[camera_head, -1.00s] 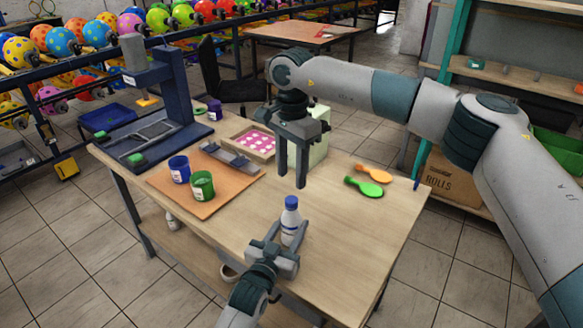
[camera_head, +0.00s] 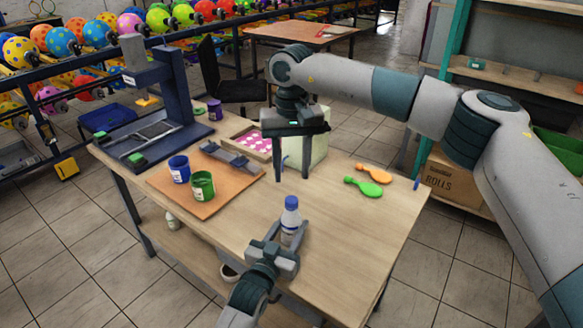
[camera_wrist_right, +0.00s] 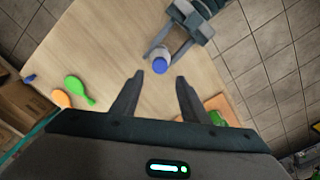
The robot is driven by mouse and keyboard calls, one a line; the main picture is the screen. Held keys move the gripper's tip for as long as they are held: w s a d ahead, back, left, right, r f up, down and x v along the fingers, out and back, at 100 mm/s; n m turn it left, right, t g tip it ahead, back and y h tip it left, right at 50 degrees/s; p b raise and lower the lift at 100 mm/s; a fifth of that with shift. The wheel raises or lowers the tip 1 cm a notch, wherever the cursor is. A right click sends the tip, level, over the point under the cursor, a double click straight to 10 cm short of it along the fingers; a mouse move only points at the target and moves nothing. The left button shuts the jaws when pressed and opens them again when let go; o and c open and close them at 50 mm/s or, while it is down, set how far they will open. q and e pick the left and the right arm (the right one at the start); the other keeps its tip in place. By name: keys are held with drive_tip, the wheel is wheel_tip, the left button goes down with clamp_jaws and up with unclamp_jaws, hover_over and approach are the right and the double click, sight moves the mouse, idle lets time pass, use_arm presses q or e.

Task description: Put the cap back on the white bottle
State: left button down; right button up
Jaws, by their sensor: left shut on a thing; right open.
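The white bottle (camera_head: 289,222) stands upright near the front edge of the table, with a blue cap (camera_head: 291,202) on its top. Both also show in the right wrist view, where the cap (camera_wrist_right: 160,66) hides part of the bottle (camera_wrist_right: 161,53). My left gripper (camera_head: 287,236) is shut on the bottle's lower part. My right gripper (camera_head: 292,179) is open and empty above the table, behind and above the bottle. In the right wrist view its fingers (camera_wrist_right: 158,84) are spread, with the cap just beyond and between their tips. Whether the cap is fully tightened cannot be told.
A brown board (camera_head: 222,197) with blue and green paint cups is to the left. A pale green box (camera_head: 306,150) stands behind my right gripper. The table's right front is clear.

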sight(292, 199)
drive_tip(key=shift+f, duration=0.15)
drive_tip(key=shift+f, duration=3.9)
clamp_jaws()
